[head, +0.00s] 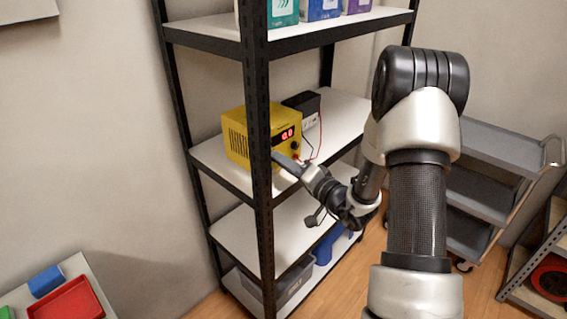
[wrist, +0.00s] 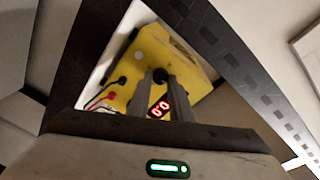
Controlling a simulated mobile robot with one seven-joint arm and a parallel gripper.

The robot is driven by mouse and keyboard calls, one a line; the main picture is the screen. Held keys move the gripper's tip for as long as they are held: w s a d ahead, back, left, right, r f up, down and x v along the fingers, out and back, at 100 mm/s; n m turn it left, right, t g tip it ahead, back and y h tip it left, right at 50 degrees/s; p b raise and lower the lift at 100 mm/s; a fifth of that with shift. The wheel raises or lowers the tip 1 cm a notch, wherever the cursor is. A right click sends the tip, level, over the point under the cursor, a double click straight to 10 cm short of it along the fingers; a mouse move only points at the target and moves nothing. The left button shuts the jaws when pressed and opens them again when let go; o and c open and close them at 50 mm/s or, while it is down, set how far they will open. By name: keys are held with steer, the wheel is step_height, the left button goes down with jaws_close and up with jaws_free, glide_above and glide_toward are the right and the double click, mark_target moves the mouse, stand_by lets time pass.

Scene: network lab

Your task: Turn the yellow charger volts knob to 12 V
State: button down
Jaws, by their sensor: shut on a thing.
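The yellow charger (head: 236,138) stands on the middle shelf, with a lit red display (head: 287,134) that reads 0.0. It also shows tilted in the wrist view (wrist: 175,57). A second dark knob (head: 295,146) shows to the right, clear of the fingers.
A black box (head: 304,101) and a red cable (head: 320,138) are beside the charger. The shelf board (head: 345,115) is bare to the right. A grey cart (head: 500,145) stands farther right.

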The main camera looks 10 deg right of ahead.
steer(key=m+b, duration=0.1)
steer(key=m, duration=0.2)
steer(key=shift+f+m+b, duration=0.1)
steer(key=shift+m+b, duration=0.2)
steer(key=shift+b, duration=0.1)
steer(key=m+g+b, duration=0.1)
steer(key=m, duration=0.3)
steer(key=shift+d, duration=0.1)
steer(key=m, duration=0.4)
steer(key=shift+m+g, duration=0.3)
steer(key=m+p, duration=0.1)
steer(key=m, duration=0.3)
steer(key=shift+y, duration=0.4)
steer(key=m+p, duration=0.2)
steer(key=m, duration=0.2)
steer(key=shift+g+y+p, duration=0.3)
steer(key=shift+g, duration=0.1)
steer(key=m+p, duration=0.3)
steer(key=m, duration=0.1)
steer(key=shift+y, duration=0.3)
steer(key=m+p, duration=0.3)
steer(key=m, duration=0.2)
steer(key=shift+d+y, duration=0.1)
steer(key=shift+y, duration=0.3)
steer(key=shift+m+p, duration=1.3)
steer(key=shift+m, duration=0.9)
steer(key=shift+f, duration=0.1)
